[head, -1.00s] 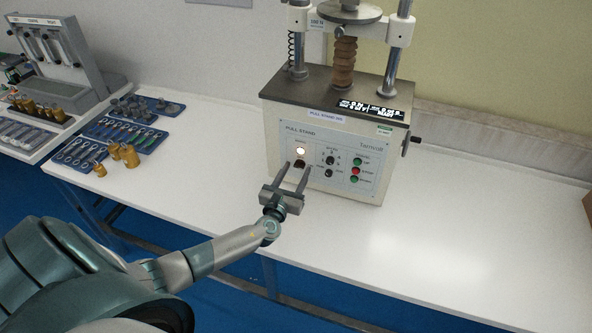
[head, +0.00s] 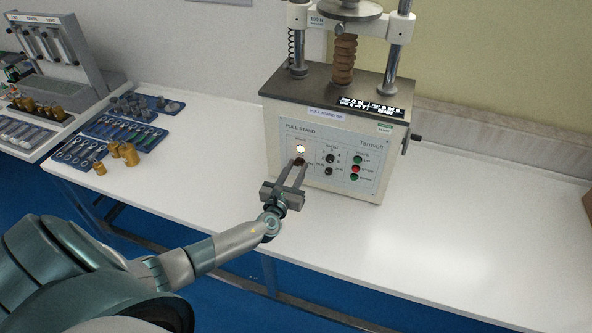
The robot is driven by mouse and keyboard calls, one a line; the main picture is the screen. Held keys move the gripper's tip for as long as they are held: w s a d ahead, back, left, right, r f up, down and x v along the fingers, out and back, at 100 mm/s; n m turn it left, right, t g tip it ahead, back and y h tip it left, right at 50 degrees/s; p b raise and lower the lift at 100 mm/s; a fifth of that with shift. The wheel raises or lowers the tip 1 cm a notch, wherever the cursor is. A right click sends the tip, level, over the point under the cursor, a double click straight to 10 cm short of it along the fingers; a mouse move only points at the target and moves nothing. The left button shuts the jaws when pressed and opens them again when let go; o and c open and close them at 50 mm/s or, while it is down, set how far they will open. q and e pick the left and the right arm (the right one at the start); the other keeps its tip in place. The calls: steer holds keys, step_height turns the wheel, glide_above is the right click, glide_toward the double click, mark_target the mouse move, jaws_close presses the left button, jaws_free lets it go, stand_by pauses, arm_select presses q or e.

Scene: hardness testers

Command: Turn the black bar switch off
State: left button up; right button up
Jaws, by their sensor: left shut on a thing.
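The pull stand (head: 335,155) is a cream machine on the white table with a control panel on its front. The black bar switch (head: 299,161) is a small dark piece at the panel's lower left, just below a lit round lamp (head: 300,149). My left gripper (head: 297,164) reaches up to the panel from the front, its two fingers close together on the black bar switch. The fingers hide part of the switch, so its angle cannot be read. My right gripper is out of view.
Blue trays (head: 110,135) of small parts and brass weights (head: 126,153) stand at the left.

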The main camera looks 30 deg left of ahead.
arm_select(q)
steer(key=shift+a+f+n+b, duration=0.15)
steer(key=shift+n+b, duration=2.4)
steer(key=shift+n, duration=1.9)
steer(key=shift+a+f+n+b, duration=0.1)
steer(key=shift+n+b, duration=2.4)
steer(key=shift+n, duration=1.95)
steer(key=o, duration=1)
steer(key=shift+s, duration=0.1)
steer(key=shift+o, duration=0.2)
steer(key=shift+d, duration=0.1)
